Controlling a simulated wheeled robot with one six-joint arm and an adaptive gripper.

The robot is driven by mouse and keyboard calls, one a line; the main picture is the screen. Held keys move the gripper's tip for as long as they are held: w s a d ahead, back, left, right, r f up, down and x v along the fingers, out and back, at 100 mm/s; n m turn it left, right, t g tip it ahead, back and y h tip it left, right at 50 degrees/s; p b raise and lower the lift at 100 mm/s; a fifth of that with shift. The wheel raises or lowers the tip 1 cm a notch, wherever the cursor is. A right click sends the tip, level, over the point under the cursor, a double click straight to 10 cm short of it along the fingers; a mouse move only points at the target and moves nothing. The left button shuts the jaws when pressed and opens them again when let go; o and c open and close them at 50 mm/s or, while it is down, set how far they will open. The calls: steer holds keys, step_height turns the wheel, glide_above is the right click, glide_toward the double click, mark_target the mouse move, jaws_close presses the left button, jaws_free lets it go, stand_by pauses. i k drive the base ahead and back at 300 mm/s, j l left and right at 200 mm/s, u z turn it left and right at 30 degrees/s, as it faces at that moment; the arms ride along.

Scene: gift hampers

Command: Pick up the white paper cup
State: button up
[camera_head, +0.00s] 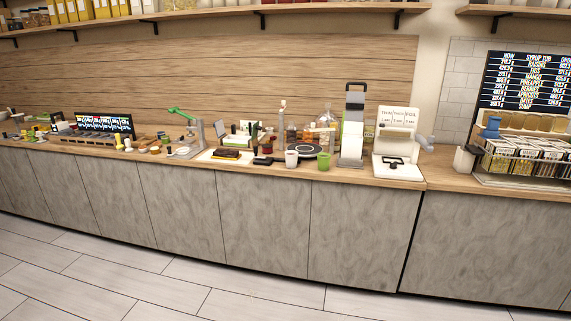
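A small white cup (291,159) stands upright near the front edge of the wooden counter (343,174), left of a green mug (323,162). It is too small to tell whether it is paper. A white container (463,161) stands farther right, beside the wire rack; I cannot tell what it is. My gripper is not in view.
A dark round plate (304,150) lies behind the cup and mug. A tall grey-and-white stand (353,130) and a white machine (397,145) are to their right. Several small items crowd the counter's left. The tiled floor (235,301) in front is clear.

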mark_target(291, 156)
steer(key=i+z, duration=0.1)
steer(key=i, duration=0.5)
steer(key=i+j+z, duration=0.1)
steer(key=i, duration=0.5)
steer(key=i+j+z, duration=0.1)
steer(key=i, duration=0.5)
steer(key=i+j+z, duration=0.3)
steer(key=i+j, duration=0.2)
steer(key=i+j+z, duration=0.3)
steer(key=i+j, duration=0.35)
